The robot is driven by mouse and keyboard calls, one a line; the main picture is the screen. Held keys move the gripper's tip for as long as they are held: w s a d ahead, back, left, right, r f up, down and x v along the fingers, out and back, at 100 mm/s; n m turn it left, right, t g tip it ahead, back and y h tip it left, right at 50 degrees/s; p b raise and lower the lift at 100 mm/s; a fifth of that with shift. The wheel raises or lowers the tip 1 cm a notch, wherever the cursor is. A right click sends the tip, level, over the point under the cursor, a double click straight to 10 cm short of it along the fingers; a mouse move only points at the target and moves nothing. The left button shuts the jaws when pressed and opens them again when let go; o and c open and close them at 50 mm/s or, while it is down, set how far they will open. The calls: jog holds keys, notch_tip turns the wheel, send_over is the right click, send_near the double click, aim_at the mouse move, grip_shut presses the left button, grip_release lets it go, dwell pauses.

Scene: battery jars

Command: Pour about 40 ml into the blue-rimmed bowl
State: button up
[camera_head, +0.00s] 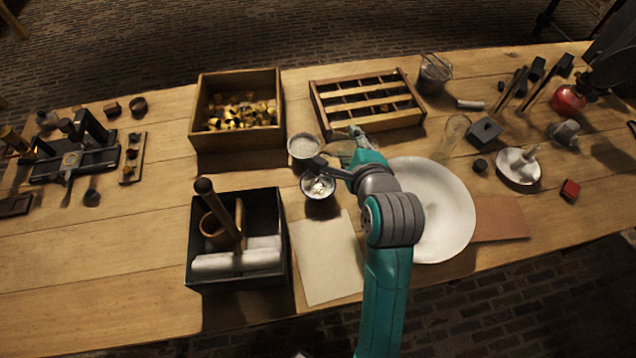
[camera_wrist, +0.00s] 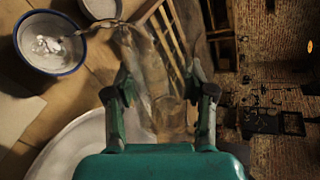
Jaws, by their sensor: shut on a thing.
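My gripper (camera_wrist: 158,85) is shut on a clear glass vessel (camera_wrist: 146,58), which is tilted with its mouth toward the bowls. In the head view, my gripper (camera_head: 354,146) and the glass (camera_head: 338,153) are just right of the bowls, partly hidden by my arm. The blue-rimmed bowl (camera_head: 318,190) stands on the table, and it also shows at upper left in the wrist view (camera_wrist: 46,56). A thin clear stream seems to run from the glass's mouth to this bowl. Pale, shiny contents show in the bowl; their amount is unclear.
A second pale bowl (camera_head: 303,146) stands just behind the blue-rimmed one. A large white dish (camera_head: 448,207) lies right of my arm. A slotted wooden rack (camera_head: 352,108) is behind. A dark box (camera_head: 238,280) and a paper sheet (camera_head: 325,265) lie in front.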

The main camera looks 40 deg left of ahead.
jog(key=shift+w+d+f, duration=0.1)
jog(key=shift+w+d, duration=0.1)
dwell(0.3)
jog(key=shift+w+d, duration=0.1)
jog(key=shift+w, duration=0.1)
jog(key=shift+d+p, duration=0.1)
jog(key=shift+p, duration=0.3)
jog(key=shift+w+d+r+m, duration=0.1)
jog(key=shift+w+r+m, duration=0.05)
jog(key=shift+r+m, duration=0.25)
jog(key=shift+d+f+m+g+y, duration=0.1)
jog(key=shift+f+m+g+y, duration=0.2)
jog(key=shift+m+y, duration=0.25)
jog(key=shift+r+m+y, duration=0.25)
jog(key=shift+m+y, duration=0.2)
jog(key=shift+y, duration=0.1)
jog(key=shift+a+r+m, duration=0.2)
jog(key=shift+r+m, duration=0.1)
jog(key=shift+r, duration=0.05)
jog(key=shift+r+m+g+y, duration=0.1)
jog(key=shift+m+g+y, duration=0.3)
jog(key=shift+m+y, duration=0.2)
jog(key=shift+s, duration=0.2)
